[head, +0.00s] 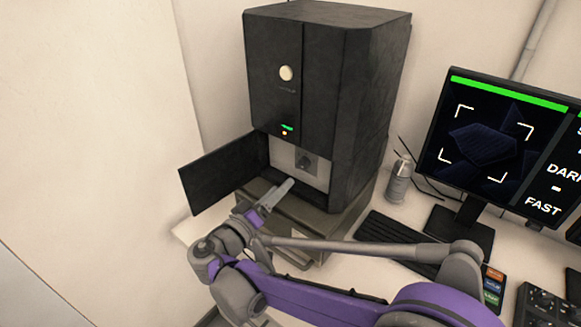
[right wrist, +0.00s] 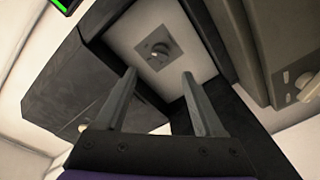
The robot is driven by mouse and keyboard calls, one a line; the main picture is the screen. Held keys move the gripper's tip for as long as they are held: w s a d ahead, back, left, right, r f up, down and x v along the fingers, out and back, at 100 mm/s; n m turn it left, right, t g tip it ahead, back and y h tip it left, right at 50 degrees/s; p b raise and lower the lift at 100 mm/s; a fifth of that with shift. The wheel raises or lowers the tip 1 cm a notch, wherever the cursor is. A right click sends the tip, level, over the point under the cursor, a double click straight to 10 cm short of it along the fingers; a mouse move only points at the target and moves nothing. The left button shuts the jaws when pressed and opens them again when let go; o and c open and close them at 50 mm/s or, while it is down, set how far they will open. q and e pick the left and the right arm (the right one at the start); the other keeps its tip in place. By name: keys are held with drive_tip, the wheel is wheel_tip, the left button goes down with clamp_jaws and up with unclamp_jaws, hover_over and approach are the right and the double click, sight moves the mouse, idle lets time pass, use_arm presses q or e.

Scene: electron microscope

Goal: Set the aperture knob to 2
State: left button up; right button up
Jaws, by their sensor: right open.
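The aperture knob (head: 304,161) is a small dark round knob on a pale panel (head: 316,174) inside the open lower bay of the black microscope (head: 335,85). In the right wrist view the knob (right wrist: 159,55) sits on the pale panel, ahead of and between my fingers. Its number marks are too small to read. My right gripper (head: 288,185) is in front of the bay, a little below and left of the knob, apart from it. In the right wrist view its two fingers (right wrist: 157,85) are spread and empty. My left gripper is not in view.
The open door flap (head: 222,176) juts out left of the bay. A keyboard (head: 395,240), a small can (head: 399,180) and a monitor (head: 500,145) stand to the right. A control box (head: 548,303) is at the lower right. A drawer-like base (head: 300,225) lies under the microscope.

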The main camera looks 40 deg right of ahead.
sight(303, 164)
drive_tip(key=x, duration=0.9)
drive_tip(key=shift+w+d, duration=0.1)
drive_tip(key=shift+d, duration=0.3)
clamp_jaws()
